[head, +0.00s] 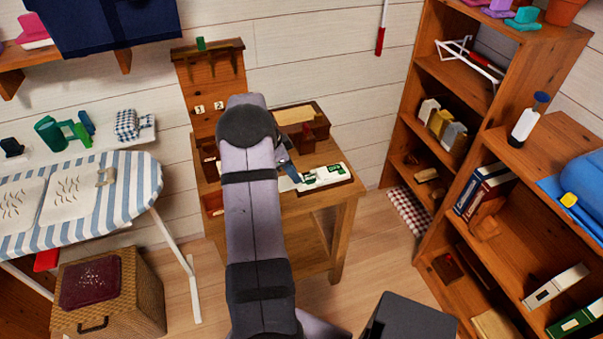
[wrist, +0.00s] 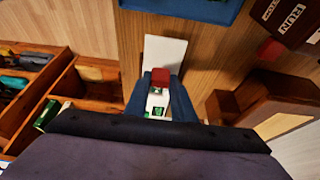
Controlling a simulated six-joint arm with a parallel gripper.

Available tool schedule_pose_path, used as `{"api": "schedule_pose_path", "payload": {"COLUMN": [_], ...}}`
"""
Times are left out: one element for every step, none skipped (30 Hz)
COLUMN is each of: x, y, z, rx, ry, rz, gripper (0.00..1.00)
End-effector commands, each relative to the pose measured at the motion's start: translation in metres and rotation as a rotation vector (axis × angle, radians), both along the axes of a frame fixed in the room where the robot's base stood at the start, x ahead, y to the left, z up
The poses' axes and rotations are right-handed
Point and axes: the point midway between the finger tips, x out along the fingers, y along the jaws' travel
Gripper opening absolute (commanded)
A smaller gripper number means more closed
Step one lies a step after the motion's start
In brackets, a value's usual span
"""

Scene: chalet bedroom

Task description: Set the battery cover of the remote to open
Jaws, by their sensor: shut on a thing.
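In the wrist view, a white device that looks like the remote (wrist: 156,101), with green parts showing in it, lies between my gripper's fingers (wrist: 160,92). A red block (wrist: 160,77) sits at the fingertips, and my gripper is shut on it. A flat white panel (wrist: 165,54) extends just beyond the red block. I cannot tell whether this panel is the battery cover. In the head view, my gripper (head: 287,168) is low over the small wooden desk, beside a white piece with green parts (head: 328,176). My arm hides part of the desk.
A wooden compartment box (head: 312,121) stands at the desk's back; a divided wooden tray (wrist: 60,84) is at left in the wrist view. An ironing board (head: 125,190) is left, a bookshelf (head: 465,115) right.

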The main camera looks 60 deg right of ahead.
Motion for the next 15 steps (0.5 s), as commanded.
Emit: {"api": "schedule_pose_path", "payload": {"x": [0.0014,0.0014,0.0014,0.0015,0.0015,0.0015,0.0016,0.0016,0.0016,0.0015,0.0014,0.0013,0.0012,0.0011,0.0010], "y": [0.0013,0.0013,0.0013,0.0014,0.0014,0.0014,0.0015,0.0015,0.0015,0.0014,0.0014,0.0013,0.0012,0.0011,0.0011], "z": [0.0004,0.0006,0.0007,0.0007,0.0005,0.0005,0.0005,0.0005,0.0005,0.0005,0.0005,0.0005,0.0005,0.0005,0.0005], "rx": [0.001,0.002,0.002,0.002,0.002,0.002,0.003,0.003,0.003,0.003,0.003,0.003,0.003,0.003,0.003], "ry": [-0.002,-0.002,-0.002,-0.002,-0.002,-0.002,-0.002,-0.002,-0.002,-0.002,-0.002,-0.002,-0.002,-0.002,-0.001], "rz": [-0.001,-0.001,-0.001,-0.001,-0.001,-0.001,-0.001,-0.001,-0.001,-0.001,-0.001,-0.001,-0.001,-0.001,0.000], "gripper": [0.00,0.00,0.00,0.00,0.00,0.00,0.00,0.30,0.39,0.42,0.42,0.42,0.42,0.42,0.42]}}
